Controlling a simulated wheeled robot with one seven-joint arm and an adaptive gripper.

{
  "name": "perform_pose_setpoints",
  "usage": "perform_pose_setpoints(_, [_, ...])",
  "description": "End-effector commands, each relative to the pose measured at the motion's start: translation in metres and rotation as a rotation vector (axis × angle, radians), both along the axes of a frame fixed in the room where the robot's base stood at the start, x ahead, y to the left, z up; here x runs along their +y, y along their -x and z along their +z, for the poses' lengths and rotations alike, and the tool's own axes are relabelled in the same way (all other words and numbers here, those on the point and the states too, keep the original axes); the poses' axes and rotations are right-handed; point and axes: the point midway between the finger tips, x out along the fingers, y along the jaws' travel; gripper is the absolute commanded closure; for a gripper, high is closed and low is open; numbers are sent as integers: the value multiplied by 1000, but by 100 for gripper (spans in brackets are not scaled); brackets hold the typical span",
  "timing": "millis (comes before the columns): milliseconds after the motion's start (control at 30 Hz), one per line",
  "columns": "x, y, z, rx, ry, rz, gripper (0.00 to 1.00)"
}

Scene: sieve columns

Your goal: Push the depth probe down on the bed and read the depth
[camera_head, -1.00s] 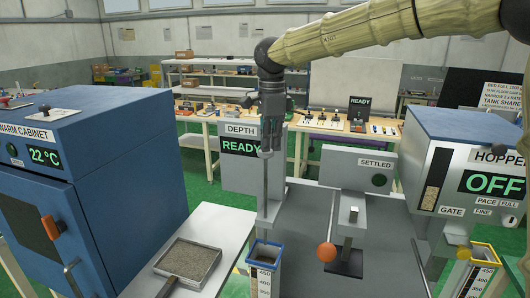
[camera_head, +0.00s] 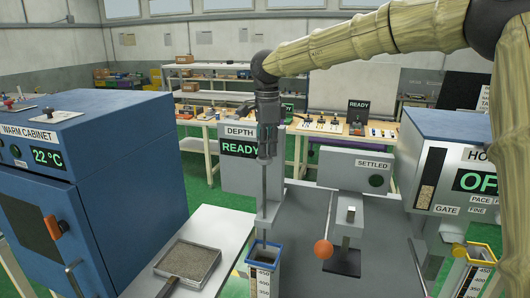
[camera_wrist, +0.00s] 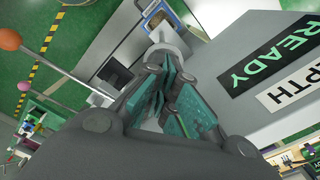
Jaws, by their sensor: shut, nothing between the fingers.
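The depth probe (camera_head: 264,187) is an upright grey rod in front of the DEPTH panel, its lower end near a blue-rimmed column (camera_head: 265,250). The panel's display (camera_head: 240,149) reads READY in green; it also shows in the wrist view (camera_wrist: 272,61). My gripper (camera_head: 266,157) points down, shut and empty, at the upper end of the probe. In the wrist view its teal-padded fingers (camera_wrist: 178,105) are close to a pale round part (camera_wrist: 166,40), probably the probe's top. I cannot tell whether they touch.
An orange-knobbed lever (camera_head: 324,249) and a SETTLED post (camera_head: 354,168) stand to the right. A tray of grains (camera_head: 188,261) lies on the left bench beside the blue warm cabinet (camera_head: 75,180). A yellow-rimmed column (camera_head: 481,254) stands at right.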

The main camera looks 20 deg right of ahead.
Motion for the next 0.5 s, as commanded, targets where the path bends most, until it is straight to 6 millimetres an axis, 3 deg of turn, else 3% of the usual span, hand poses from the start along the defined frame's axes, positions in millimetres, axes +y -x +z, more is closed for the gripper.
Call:
perform_pose_setpoints(233, [0,0,6,-1,-1,0,100])
perform_pose_setpoints(500, [0,0,35,0,-1,0,100])
